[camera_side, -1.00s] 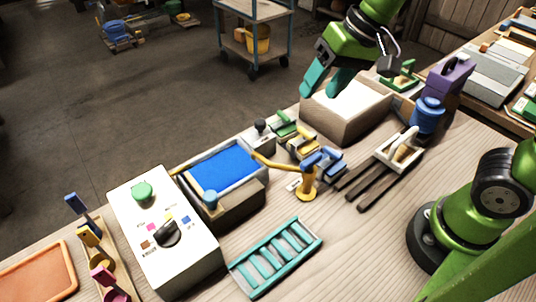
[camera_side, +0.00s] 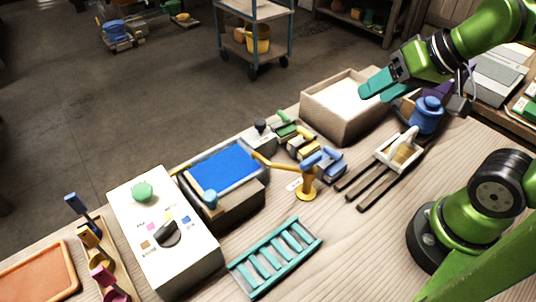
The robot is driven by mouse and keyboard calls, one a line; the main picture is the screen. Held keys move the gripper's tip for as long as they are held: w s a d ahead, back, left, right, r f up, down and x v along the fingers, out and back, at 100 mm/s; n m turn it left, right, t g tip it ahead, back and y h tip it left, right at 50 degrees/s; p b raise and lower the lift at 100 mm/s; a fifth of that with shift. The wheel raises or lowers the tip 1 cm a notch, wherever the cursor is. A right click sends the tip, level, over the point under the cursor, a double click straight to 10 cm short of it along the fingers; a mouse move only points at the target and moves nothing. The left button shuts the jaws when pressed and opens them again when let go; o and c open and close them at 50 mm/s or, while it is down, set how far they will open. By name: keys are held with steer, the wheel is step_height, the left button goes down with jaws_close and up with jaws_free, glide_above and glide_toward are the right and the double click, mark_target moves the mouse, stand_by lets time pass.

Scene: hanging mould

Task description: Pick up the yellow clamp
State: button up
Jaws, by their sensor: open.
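The yellow clamp (camera_side: 302,146) appears to be the small yellow-topped piece on a dark base in the middle of a short row. A green one (camera_side: 285,127) sits behind it and a blue one (camera_side: 328,163) in front. My gripper (camera_side: 374,94) has teal fingers and is in the air at the upper right, over the right side of the open box.
The pale-filled box (camera_side: 345,115) stands behind the row. A yellow post with a blue top (camera_side: 306,187) stands in front of it. A blue-topped tray (camera_side: 222,170) is left. Dark rails (camera_side: 375,185) and a blue spool (camera_side: 428,113) are right.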

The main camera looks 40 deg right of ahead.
steer(key=shift+o, duration=0.4)
steer(key=o, duration=0.8)
steer(key=n+g+h, duration=0.2)
steer(key=n+g, duration=0.2)
steer(key=g, duration=0.3)
glide_toward(305, 132)
step_height(305, 132, down, 7)
steer(key=shift+w+f, duration=0.15)
steer(key=shift+w+d+f, duration=0.1)
steer(key=shift+f, duration=1.3)
steer(key=shift+d+f, duration=0.1)
steer(key=shift+f, duration=1.35)
